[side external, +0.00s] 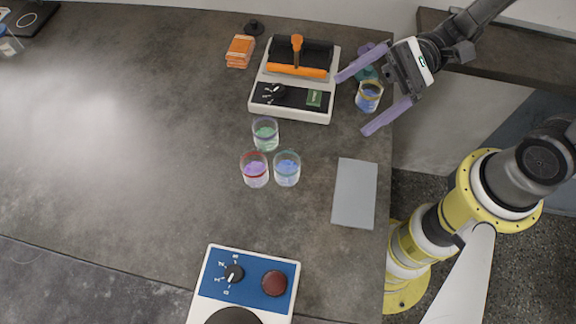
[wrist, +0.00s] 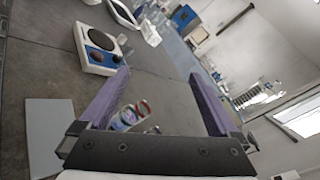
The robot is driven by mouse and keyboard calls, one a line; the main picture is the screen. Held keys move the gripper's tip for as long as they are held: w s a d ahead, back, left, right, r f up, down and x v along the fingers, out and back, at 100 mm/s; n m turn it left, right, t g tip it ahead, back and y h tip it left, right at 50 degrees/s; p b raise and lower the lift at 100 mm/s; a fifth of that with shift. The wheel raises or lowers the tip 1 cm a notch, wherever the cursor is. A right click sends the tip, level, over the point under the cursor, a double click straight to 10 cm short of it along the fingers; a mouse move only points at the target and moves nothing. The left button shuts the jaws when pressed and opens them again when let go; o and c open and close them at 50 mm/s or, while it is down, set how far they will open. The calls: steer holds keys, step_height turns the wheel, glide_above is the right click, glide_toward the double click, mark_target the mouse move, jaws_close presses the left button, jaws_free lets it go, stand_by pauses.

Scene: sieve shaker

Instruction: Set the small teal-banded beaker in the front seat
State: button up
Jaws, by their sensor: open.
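The teal-banded beaker (side external: 287,169) holds blue contents and stands upright on the grey bench in the side view. A red-banded beaker (side external: 255,172) with purple contents stands close at its left. A beaker with green contents (side external: 265,135) stands just behind them. My gripper (side external: 353,106) is open and empty, up and right of this cluster. I cannot make out which place is the front seat.
A white machine (side external: 290,108) with an orange bar stands behind the beakers. Another beaker (side external: 369,98) stands near my fingers. A grey flat pad (side external: 355,195) lies right of the cluster. A blue-panelled device (side external: 250,272) stands in front. The bench's left is mostly clear.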

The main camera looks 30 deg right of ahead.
step_height(320, 180, down, 8)
steer(key=w+d+m+t+y, duration=0.1)
steer(key=w+m+t, duration=0.2)
steer(key=m+t, duration=0.3)
steer(key=m+t+h, duration=0.2)
steer(key=m, duration=0.5)
glide_toward(299, 160)
steer(key=shift+f+x, duration=0.2)
steer(key=shift+x, duration=0.9)
steer(key=shift+f+x, duration=0.15)
steer(key=shift+x, duration=0.95)
steer(key=shift+f+x, duration=0.2)
steer(key=shift+x, duration=0.85)
steer(key=shift+w+x, duration=0.2)
steer(key=shift+x, duration=2.7)
steer(key=shift+r, duration=0.15)
jaws_close()
steer(key=shift+r, duration=0.15)
